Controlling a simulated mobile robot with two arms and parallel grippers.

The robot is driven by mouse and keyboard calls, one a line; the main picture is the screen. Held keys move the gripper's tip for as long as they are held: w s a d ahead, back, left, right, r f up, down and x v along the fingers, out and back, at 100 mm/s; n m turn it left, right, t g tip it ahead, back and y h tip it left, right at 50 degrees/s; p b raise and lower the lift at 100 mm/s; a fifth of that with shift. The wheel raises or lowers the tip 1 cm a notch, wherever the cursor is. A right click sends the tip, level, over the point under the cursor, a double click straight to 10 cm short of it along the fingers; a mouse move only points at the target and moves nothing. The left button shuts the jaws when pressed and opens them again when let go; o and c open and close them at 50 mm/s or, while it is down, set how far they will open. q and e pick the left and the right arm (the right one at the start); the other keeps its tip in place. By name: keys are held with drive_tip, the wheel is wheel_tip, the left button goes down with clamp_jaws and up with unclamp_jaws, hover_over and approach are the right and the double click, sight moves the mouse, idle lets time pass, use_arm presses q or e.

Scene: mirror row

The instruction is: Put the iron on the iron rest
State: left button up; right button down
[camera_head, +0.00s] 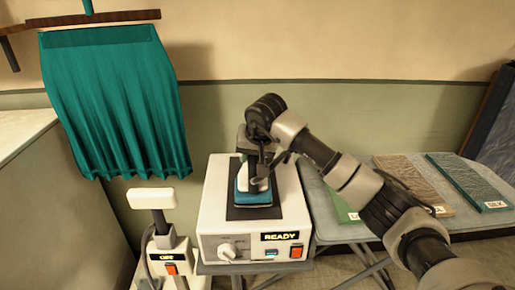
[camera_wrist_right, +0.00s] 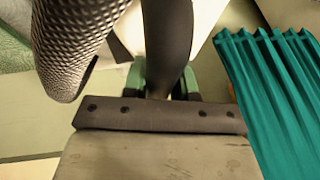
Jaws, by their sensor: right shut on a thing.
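The iron (camera_head: 253,198), with a teal lower part and a white upper part, is at the dark pad (camera_head: 240,211) on top of the white station box (camera_head: 212,222). This pad looks like the iron rest. My right gripper (camera_head: 259,178) is above the iron and shut on its handle, partly covering it. I cannot tell whether the iron's sole touches the pad or is just over it. In the right wrist view a dark bar, likely the handle (camera_wrist_right: 167,45), runs between the green finger pads. My left gripper is not in view.
The box has a knob and a READY sign (camera_head: 280,236). A smaller steamer unit (camera_head: 170,263) marked OFF stands at left. A teal skirt (camera_head: 115,105) hangs behind it. Fabric boards (camera_head: 465,180) lie on the grey table at right, under my right arm.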

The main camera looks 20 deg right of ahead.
drive_tip(key=shift+f, duration=1.3)
drive_tip(key=shift+f, duration=0.1)
drive_tip(key=c, duration=1.3)
unclamp_jaws()
drive_tip(key=shift+f, duration=0.2)
drive_tip(key=o, duration=0.4)
drive_tip(key=shift+s, duration=0.1)
drive_tip(key=shift+r, duration=0.1)
drive_tip(key=shift+r, duration=0.2)
drive_tip(key=b+v, duration=0.1)
drive_tip(key=v, duration=1)
drive_tip(key=shift+s+d+r, duration=0.1)
drive_tip(key=shift+s+r, duration=0.1)
drive_tip(key=shift+r, duration=0.15)
